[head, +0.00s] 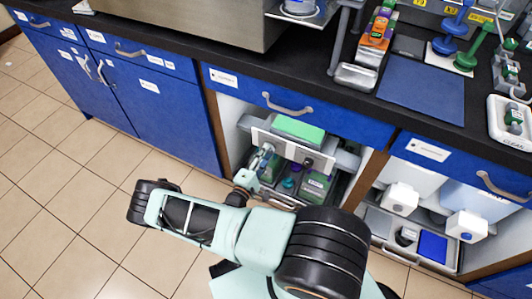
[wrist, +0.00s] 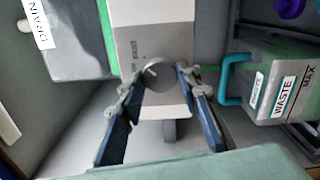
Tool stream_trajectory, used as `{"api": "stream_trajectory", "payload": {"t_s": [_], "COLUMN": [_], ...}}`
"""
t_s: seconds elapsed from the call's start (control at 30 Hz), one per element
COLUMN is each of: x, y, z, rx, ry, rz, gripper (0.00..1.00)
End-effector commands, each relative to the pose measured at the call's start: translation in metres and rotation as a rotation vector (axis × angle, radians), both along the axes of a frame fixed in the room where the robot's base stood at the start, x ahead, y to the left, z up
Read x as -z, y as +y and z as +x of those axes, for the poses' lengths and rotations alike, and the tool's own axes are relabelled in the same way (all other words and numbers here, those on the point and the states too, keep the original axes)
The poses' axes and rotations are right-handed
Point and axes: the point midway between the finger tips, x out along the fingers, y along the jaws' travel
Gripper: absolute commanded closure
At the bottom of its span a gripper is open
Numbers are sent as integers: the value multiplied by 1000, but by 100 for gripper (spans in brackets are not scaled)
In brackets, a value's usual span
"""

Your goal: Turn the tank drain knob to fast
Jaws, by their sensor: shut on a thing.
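The knob (wrist: 158,72) is a round grey disc on a pale panel (wrist: 150,30) in the wrist view. Small dark lettering sits beside it, too blurred to read surely. My gripper (wrist: 161,80) is shut on the knob, one blue-grey finger on each side. In the head view my gripper (head: 258,163) reaches the left part of the white panel (head: 290,148) in the open bay under the counter. A second, dark knob (head: 307,162) sits to the right on that panel. My gripper hides the held knob's pointer, so I cannot tell its setting.
A container labelled WASTE (wrist: 285,90) with a teal handle stands close on the right in the wrist view. A DRAIN label (wrist: 40,24) shows at upper left.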

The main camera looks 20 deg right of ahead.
Motion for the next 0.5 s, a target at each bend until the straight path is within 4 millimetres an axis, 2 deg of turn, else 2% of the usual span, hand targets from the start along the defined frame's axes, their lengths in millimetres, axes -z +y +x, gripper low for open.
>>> {"api": "stream_trajectory", "payload": {"t_s": [0.47,0.5], "x": [-1,-1], "y": [-1,-1], "z": [0,0], "rx": [1,1], "ry": [-13,-13], "rz": [8,8], "gripper": [93,66]}}
